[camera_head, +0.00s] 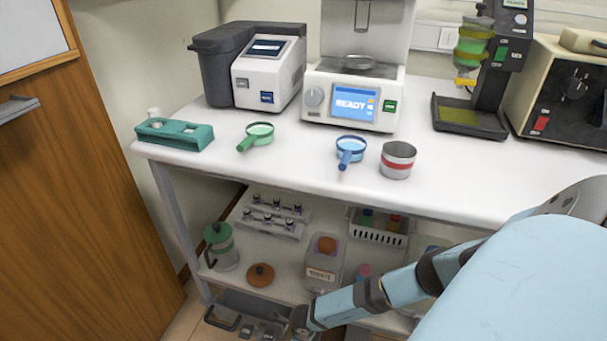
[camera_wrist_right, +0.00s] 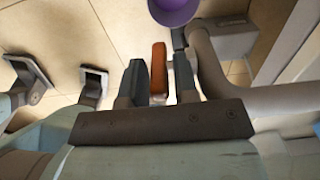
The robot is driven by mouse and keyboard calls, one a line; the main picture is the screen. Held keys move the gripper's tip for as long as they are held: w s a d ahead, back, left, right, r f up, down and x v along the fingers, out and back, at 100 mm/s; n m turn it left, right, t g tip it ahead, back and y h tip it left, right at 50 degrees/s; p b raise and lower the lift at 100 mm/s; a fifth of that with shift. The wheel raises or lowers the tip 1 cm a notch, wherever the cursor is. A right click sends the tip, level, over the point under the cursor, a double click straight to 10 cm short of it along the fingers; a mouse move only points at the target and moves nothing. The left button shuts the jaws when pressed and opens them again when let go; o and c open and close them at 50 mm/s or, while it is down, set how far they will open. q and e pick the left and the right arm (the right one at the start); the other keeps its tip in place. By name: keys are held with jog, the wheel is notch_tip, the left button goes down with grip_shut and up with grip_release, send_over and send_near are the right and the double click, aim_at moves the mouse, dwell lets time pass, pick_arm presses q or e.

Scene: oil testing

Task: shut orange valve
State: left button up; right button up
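In the wrist view my right gripper (camera_wrist_right: 158,72) points away with its two dark fingers apart. An orange bar (camera_wrist_right: 159,66) shows between the fingers, with narrow gaps beside it; I cannot tell what it belongs to or whether it is the valve. In the head view an orange-yellow valve lever (camera_head: 465,82) sits below the green and yellow funnel (camera_head: 472,45) on the dark stand (camera_head: 490,85). My right arm comes in from the right, low in front of the shelf, far from that stand. My right fingers are not clear there. My left gripper does not show.
A white bench (camera_head: 290,165) carries a green-handled dish (camera_head: 259,133), a blue-handled dish (camera_head: 350,150) and a metal cup (camera_head: 397,160). The instrument (camera_head: 355,100) reads "READY". Jars and a white basket (camera_head: 380,230) fill the shelf below. A purple round thing (camera_wrist_right: 175,10) is beyond my fingers.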

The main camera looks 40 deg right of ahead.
jog(key=shift+c, duration=0.2)
grip_shut()
